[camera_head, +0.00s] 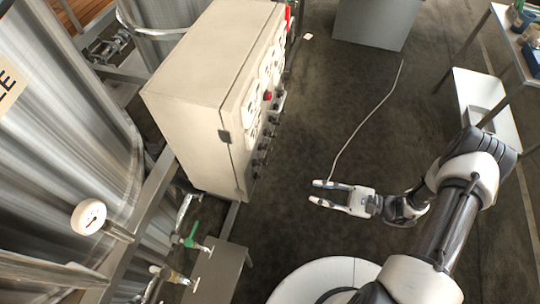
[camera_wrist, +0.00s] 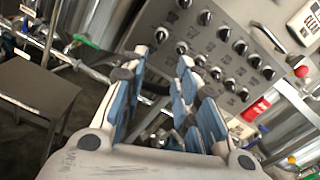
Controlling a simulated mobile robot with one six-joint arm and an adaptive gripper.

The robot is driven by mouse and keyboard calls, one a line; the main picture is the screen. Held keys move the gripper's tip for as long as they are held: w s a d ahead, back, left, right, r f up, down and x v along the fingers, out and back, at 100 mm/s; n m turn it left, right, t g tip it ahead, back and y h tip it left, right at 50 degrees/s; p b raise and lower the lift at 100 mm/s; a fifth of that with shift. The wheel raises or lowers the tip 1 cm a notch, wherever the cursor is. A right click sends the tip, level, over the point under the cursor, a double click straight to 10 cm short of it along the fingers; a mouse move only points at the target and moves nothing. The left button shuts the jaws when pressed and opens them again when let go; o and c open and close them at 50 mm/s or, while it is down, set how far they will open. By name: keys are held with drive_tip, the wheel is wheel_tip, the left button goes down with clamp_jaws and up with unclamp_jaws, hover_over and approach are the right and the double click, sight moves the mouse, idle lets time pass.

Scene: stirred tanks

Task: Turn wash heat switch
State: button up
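A cream control box (camera_head: 205,85) stands left of centre in the head view, its switch face turned toward the right. In the wrist view its grey panel (camera_wrist: 190,28) shows rows of black rotary knobs (camera_wrist: 205,18) with small labels. The labels are too small to read, so I cannot tell which knob is the wash heat switch. My gripper (camera_head: 317,192) is open and empty in front of the box, to its right, apart from the panel. In the wrist view my gripper (camera_wrist: 163,57) has its blue-padded fingers spread below the knobs, hiding part of the panel's lower edge.
A red button (camera_head: 267,96) is on the box face. Steel tanks (camera_head: 65,110) and pipes with a green-handled valve (camera_head: 190,240) stand at left. A grey bench (camera_head: 220,270) is below the box. The dark floor before the panel is mostly clear.

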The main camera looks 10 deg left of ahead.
sight(258, 176)
drive_tip(key=w+a+b, duration=0.1)
drive_tip(key=a, duration=1.6)
drive_tip(key=shift+w+a+f, duration=0.15)
drive_tip(key=shift+c, duration=0.5)
clamp_jaws()
